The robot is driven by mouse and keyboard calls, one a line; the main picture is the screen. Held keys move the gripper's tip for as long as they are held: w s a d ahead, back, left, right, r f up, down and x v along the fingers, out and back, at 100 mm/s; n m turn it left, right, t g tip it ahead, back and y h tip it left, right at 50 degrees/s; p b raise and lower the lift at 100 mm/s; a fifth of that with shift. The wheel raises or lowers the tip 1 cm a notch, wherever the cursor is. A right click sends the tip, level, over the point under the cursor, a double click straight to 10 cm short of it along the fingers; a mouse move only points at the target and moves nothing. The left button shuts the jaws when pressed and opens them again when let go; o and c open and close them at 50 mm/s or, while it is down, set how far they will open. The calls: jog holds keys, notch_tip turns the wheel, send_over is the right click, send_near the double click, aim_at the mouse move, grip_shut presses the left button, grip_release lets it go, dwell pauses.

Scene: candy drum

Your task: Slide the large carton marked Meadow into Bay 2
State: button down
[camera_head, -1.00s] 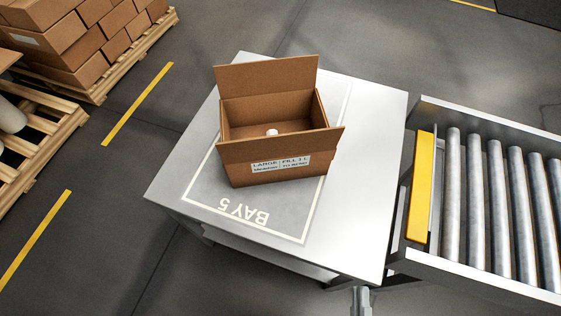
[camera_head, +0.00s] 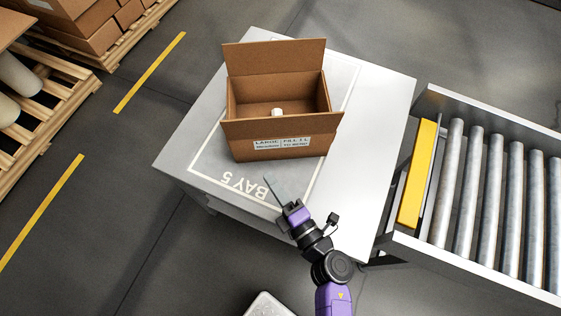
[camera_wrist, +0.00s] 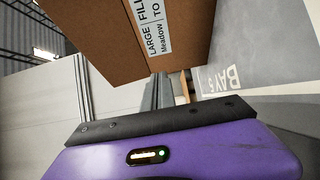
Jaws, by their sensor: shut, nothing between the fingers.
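The large open brown carton (camera_head: 240,142) stands upright on the marked area of the grey table, flaps raised. Its white label reads LARGE, FILL; in the wrist view, the label on the carton (camera_wrist: 112,48) also reads Meadow. A small white object (camera_head: 277,112) lies inside. My gripper (camera_head: 276,188) is shut and empty, over the table on the near side of the carton. In the wrist view, my gripper (camera_wrist: 168,92) points at the label side; I cannot tell whether it touches.
A roller conveyor (camera_head: 490,190) with a yellow bar (camera_head: 417,175) at its end stands right of the table (camera_head: 385,110). Pallets with cartons (camera_head: 85,25) stand at the upper left. Yellow lines (camera_head: 150,72) mark the floor. The table's right side is clear.

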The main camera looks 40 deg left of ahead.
aim_at(260, 144)
jog(key=w+a, duration=0.4)
jog(key=a, duration=0.1)
jog(key=shift+a, duration=0.2)
jog(key=shift+w+a, duration=0.2)
jog(key=shift+w, duration=0.35)
jog(key=shift+w, duration=0.1)
jog(key=w+a+b, duration=0.2)
jog(key=w+a, duration=0.1)
jog(key=w, duration=0.3)
jog(key=shift+w, duration=0.2)
